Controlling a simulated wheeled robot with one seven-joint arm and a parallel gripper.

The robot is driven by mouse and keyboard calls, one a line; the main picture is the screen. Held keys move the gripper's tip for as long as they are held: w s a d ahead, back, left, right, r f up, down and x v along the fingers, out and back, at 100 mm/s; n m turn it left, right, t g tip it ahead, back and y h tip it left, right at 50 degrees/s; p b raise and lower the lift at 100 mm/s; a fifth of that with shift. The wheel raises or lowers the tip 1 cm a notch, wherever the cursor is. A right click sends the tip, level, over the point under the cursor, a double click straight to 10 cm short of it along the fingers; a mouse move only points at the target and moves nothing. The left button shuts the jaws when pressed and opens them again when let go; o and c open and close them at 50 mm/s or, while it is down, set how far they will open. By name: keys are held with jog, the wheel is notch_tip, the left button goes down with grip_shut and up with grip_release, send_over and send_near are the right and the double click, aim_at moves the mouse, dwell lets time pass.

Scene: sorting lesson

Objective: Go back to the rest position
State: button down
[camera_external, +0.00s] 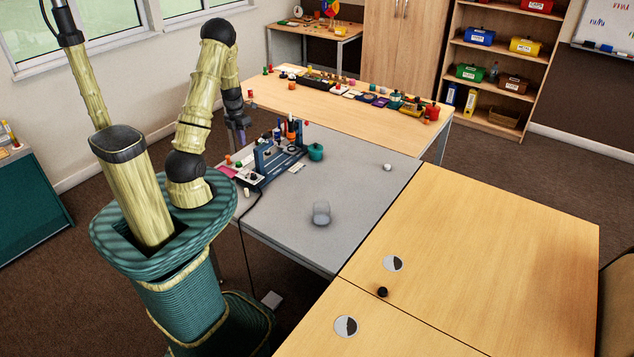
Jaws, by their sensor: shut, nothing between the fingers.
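My gripper (239,137) hangs at the end of my bent arm, pointing down near the left edge of the grey table (290,218). It looks shut and empty, though it is small and dark in this view. It is to the left of a blue stand (268,157) with upright tools and bottles. Part of the gripper's surroundings is crowded by my arm, and I cannot tell its exact gap to the stand or the table.
A teal pot (316,152), a clear cup (321,213) and a white ball (387,167) stand on the grey table. A black ball (382,292) and two half-dark discs lie on the wooden tables (500,240). The back table (310,105) holds many small objects.

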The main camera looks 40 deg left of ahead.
jog(key=s+d+r+m+t, duration=0.1)
jog(key=s+d+r+m, duration=0.2)
jog(key=m, duration=0.9)
jog(key=s+d+r+m, duration=0.3)
jog(key=d+m, duration=0.6)
jog(key=m, duration=0.3)
jog(key=s+d+r+m+t+y, duration=0.1)
jog(key=s+d+r+m, duration=0.2)
jog(key=m, duration=0.9)
jog(key=d+r, duration=0.2)
jog(key=d, duration=0.1)
jog(key=shift+d+t, duration=0.25)
jog(key=shift+t, duration=0.05)
